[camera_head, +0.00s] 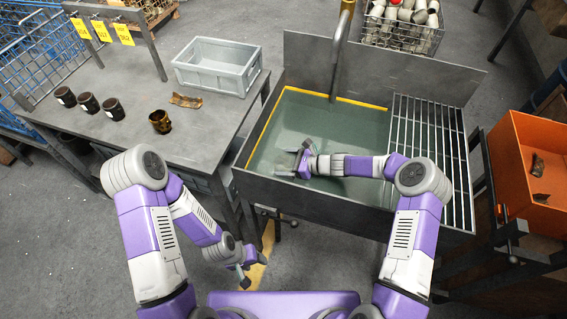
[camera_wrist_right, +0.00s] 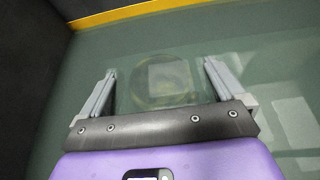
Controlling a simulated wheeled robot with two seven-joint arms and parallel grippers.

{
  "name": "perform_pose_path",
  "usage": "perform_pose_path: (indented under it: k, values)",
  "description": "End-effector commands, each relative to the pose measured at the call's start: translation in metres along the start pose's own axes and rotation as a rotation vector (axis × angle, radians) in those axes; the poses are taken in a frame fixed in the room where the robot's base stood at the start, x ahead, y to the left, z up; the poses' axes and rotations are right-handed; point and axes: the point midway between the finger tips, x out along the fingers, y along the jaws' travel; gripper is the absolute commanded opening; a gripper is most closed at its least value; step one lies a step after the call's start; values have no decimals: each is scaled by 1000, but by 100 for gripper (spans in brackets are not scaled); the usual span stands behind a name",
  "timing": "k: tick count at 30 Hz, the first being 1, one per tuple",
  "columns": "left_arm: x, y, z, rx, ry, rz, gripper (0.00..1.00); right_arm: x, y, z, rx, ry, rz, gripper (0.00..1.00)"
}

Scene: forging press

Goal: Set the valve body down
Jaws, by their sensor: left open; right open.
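My right gripper (camera_head: 291,160) is open, low over the greenish liquid in the tank (camera_head: 258,180). It also shows in the right wrist view (camera_wrist_right: 160,68), its two fingers wide apart. A dim, round, brownish shape (camera_wrist_right: 150,92), likely the valve body, lies between and below the fingers, seen through the liquid. The fingers do not touch it. A pale square patch lies over it, and its outline is blurred. I cannot make it out in the head view. My left gripper (camera_head: 243,277) is open and empty, low in front of the grey table.
A brassy cup-like part (camera_head: 160,122), several dark cups (camera_head: 88,104), a brown scrap (camera_head: 186,101) and a grey crate (camera_head: 216,66) are on the table (camera_head: 150,80). A spout (camera_head: 338,50) stands behind the tank. A drain rack (camera_head: 425,135) and orange bin (camera_head: 520,160) are right.

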Motion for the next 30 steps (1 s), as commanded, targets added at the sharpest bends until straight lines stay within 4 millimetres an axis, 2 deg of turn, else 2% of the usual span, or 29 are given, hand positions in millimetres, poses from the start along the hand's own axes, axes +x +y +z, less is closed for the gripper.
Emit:
perform_pose_path:
  k: [5, 12, 17, 30]
  values:
    - [-4, 1, 0, 0, 0, 0, 55, -11, -1, 2, 1, 1, -2, 96]
    - [-14, 5, 1, 0, 0, 0, 55, -52, -1, 2, 0, 1, -3, 96]
    - [-17, 6, 1, 0, 0, 0, 55, -71, 0, 2, 0, 0, -1, 96]
    - [-17, 6, 1, 0, 0, 0, 55, -76, 0, 1, 0, 0, 0, 96]
